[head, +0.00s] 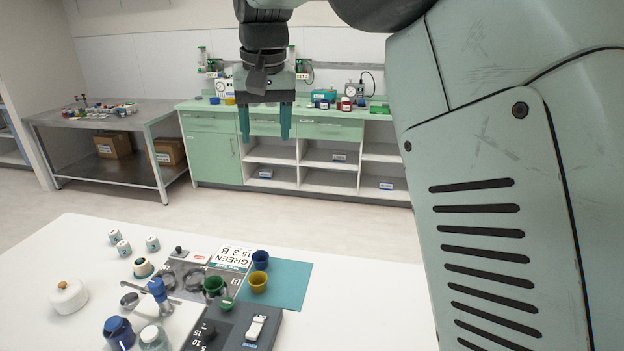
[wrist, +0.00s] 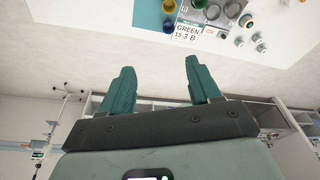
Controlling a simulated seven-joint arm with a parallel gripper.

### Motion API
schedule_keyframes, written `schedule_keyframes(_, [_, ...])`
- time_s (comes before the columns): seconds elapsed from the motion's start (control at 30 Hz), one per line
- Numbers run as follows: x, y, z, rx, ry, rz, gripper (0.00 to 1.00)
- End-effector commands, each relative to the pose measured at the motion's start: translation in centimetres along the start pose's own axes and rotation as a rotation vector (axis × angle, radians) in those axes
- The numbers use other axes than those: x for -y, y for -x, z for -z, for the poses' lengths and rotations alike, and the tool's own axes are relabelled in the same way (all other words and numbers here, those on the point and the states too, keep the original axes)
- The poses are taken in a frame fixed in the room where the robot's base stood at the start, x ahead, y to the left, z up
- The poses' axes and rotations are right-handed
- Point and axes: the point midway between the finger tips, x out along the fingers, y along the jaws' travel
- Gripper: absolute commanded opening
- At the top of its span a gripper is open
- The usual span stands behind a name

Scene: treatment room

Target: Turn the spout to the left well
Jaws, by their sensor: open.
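A small tap-like fitting with a blue top (head: 157,288) stands on the left part of the white table in the head view. A metal piece (head: 129,299) shows to its left; I cannot tell clearly whether it is the spout or a well. Dark round recesses (head: 193,280) lie in a grey panel behind and right of the blue top. My gripper (head: 265,128) hangs high beyond the table's far side, open and empty, fingers pointing down. In the wrist view, my open gripper (wrist: 160,66) has nothing between its fingers and is well apart from the table items.
On the white table (head: 340,300) stand a blue cup (head: 261,260), a yellow cup (head: 259,281), a green cup (head: 213,285), a white lidded pot (head: 68,296), a blue-lidded jar (head: 118,332) and a dark dial box (head: 235,325). A printed card (head: 233,258) lies behind. The table's right side is clear.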

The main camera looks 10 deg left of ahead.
Motion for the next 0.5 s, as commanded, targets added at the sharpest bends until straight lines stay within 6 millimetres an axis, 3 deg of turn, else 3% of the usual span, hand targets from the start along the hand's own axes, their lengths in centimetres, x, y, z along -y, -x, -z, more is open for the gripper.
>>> schedule_keyframes(0.03, [2.8,-2.3,1.4,0.024,0.032,0.006,0.62])
schedule_keyframes(0.1, [6.3,-5.2,2.6,0.052,0.066,0.011,0.62])
schedule_keyframes(0.23, [13.1,-10.8,3.6,0.102,0.129,0.016,0.62])
schedule_keyframes(0.4, [21.2,-18.3,2.0,0.161,0.206,0.014,0.62])
schedule_keyframes(0.5, [24.6,-21.7,0.3,0.186,0.238,0.010,0.62])
